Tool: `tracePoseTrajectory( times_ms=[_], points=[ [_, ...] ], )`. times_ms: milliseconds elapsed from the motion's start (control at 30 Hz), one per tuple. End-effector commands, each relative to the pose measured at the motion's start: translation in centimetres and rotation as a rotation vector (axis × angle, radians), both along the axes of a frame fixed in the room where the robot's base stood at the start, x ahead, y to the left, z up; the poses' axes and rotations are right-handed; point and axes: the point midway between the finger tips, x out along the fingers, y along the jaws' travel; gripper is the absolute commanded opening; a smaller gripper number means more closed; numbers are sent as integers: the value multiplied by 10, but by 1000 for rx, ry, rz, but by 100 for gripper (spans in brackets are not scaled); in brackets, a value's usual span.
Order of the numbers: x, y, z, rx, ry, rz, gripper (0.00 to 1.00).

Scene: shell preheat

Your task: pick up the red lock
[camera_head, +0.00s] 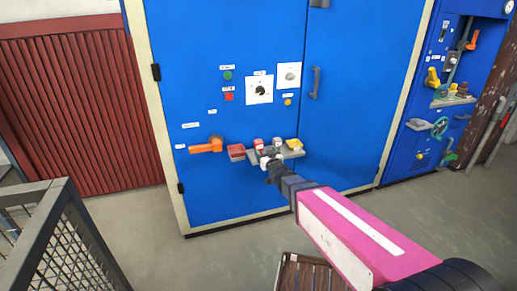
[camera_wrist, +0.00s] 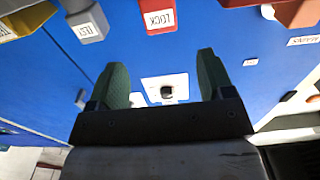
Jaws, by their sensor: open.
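The red lock (camera_wrist: 158,5) shows at the top middle of the wrist view, with a white "LOCK" label on it and its upper part cut off by the frame edge. The lock lies beyond the fingertips, roughly in line with the gap.
A grey "TEST" block (camera_wrist: 86,20) sits beside the lock, with a yellow tray (camera_head: 294,144) past it. A red tray (camera_head: 236,151) is on the lock's other side. An orange handle (camera_head: 206,146) juts out left of the shelf. A grey railing (camera_head: 60,235) stands at lower left.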

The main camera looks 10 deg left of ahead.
Motion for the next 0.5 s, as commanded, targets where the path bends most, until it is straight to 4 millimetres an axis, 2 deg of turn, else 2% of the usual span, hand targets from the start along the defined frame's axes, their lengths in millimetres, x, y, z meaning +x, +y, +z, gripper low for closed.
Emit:
tracePoseTrajectory(
  times_ms=[300, 500],
  points=[
    [37, 23, -1, 0, 0, 0, 74],
    [49, 30, 0, 1, 1, 0, 74]
  ],
)
